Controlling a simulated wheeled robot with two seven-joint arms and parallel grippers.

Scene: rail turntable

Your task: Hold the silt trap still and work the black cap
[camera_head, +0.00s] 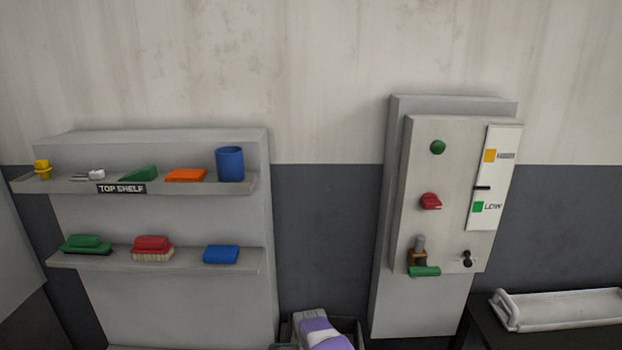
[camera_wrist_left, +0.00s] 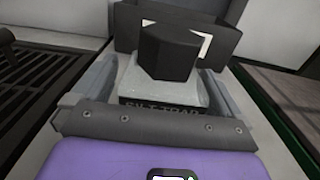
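The silt trap (camera_wrist_left: 150,101), a grey block with its name on the front, is in the left wrist view. The black cap (camera_wrist_left: 168,52), a dark many-sided knob, stands upright on top of it. My left gripper (camera_wrist_left: 161,72) has one grey finger along each side of the trap, with no clear gap, so it looks shut on the trap. The cap sits between the fingers and is clear of them. In the head view a purple and white part of my arm (camera_head: 323,335) shows at the bottom edge; the trap and cap cannot be made out there. My right gripper is not in view.
A dark grate (camera_wrist_left: 35,85) lies left of the trap and a dark frame stands behind it. Shelves (camera_head: 150,259) with blocks and brushes stand at the left. A wall panel (camera_head: 455,150) with knobs and a white tray (camera_head: 560,309) are at the right.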

